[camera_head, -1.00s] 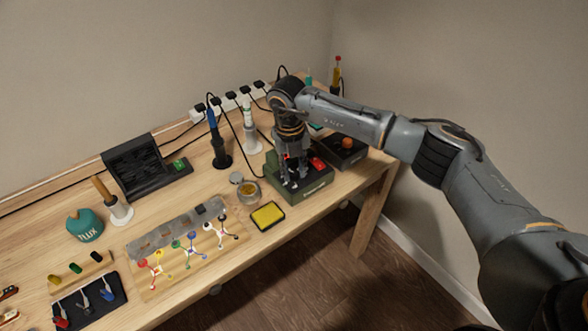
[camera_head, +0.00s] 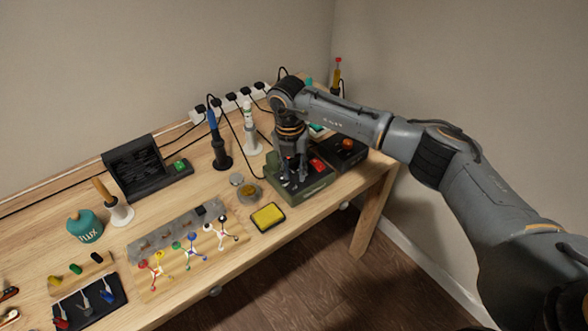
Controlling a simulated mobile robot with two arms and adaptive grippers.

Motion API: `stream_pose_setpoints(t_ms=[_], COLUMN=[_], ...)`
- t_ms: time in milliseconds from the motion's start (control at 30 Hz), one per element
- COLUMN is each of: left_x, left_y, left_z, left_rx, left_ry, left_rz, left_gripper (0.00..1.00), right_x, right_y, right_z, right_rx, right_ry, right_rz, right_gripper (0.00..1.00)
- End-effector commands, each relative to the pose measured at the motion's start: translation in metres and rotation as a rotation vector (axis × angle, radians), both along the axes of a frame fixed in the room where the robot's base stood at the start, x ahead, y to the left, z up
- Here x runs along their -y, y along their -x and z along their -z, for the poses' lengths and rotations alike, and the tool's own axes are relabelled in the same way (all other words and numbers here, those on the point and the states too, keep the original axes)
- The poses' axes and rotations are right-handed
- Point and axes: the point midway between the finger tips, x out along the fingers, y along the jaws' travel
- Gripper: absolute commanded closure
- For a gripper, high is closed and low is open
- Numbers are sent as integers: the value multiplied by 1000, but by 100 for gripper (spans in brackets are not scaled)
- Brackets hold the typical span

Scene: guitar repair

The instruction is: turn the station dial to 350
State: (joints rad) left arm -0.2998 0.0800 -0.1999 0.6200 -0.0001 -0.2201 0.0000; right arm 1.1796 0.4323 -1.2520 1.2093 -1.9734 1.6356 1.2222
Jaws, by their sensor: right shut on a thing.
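The station (camera_head: 305,190) is a dark green box near the right end of the wooden table, with a red switch (camera_head: 317,164) on its top. My right gripper (camera_head: 289,178) points down onto the left part of the station's top. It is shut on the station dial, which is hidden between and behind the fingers. The number the dial points to cannot be read. My left gripper is not in view.
A black box with an orange knob (camera_head: 347,144) stands right of the station. A yellow sponge (camera_head: 268,217), a small round tin (camera_head: 249,194) and soldering iron holders (camera_head: 221,158) are close by. The power strip (camera_head: 229,103) runs behind.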

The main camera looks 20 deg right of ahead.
Motion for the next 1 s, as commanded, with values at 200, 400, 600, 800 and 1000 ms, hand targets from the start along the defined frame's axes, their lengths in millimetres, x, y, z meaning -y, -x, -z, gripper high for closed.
stream_pose_setpoints(t_ms=[200,400,600,800,1000], left_x=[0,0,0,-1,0], left_y=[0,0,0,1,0], left_z=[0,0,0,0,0], left_rx=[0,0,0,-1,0], left_ry=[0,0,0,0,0], left_rz=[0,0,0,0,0], left_gripper=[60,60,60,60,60], right_x=[0,0,0,-1,-3], right_y=[-1,-1,0,-2,-3], right_z=[-1,-1,0,-14,-55], right_rx=[3,3,1,4,7], right_ry=[-1,-1,0,-1,-2], right_rz=[0,-1,-1,-1,-2], right_gripper=[100,50,50,50,50])
